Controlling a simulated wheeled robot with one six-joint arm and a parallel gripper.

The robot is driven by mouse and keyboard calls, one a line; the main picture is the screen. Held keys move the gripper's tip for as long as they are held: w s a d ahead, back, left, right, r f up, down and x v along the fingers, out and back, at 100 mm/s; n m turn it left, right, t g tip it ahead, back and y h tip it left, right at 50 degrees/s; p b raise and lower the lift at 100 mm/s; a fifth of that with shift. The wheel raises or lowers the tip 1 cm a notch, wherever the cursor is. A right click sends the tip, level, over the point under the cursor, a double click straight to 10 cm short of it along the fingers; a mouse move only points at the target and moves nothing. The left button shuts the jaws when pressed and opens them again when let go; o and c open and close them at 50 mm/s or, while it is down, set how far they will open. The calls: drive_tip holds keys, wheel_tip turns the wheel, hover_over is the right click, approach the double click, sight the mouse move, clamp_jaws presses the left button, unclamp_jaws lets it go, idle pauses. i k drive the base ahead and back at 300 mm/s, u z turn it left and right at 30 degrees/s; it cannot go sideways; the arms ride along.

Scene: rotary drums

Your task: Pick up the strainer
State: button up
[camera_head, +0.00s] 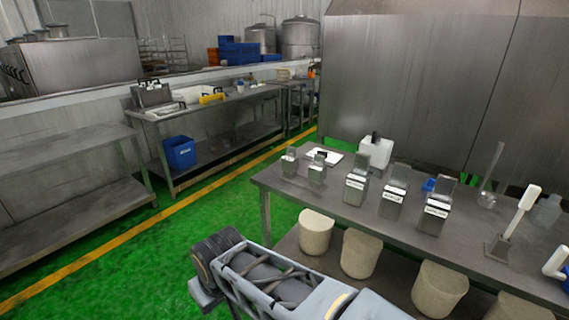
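I cannot make out a strainer for sure. A tool with a white upright handle (521,212) and a square grey metal foot stands at the right of the near steel table (455,252). It could be the strainer, but its shape is too small to tell. Another white handled thing (556,262) is partly cut off at the right edge. My arm shows low in the middle, in front of the near table and apart from these things. Its gripper fingers do not show.
The near table also holds several labelled metal boxes (393,204), a white canister (375,152), a clear beaker (487,199) and a clear bottle (547,210). Beige bins (361,254) stand below. A blue bin (179,152) sits under the far bench. Green floor between is clear.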

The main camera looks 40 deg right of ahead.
sight(317, 172)
drive_tip(key=z, duration=0.3)
drive_tip(key=i, duration=1.1)
drive_tip(key=z, duration=0.6)
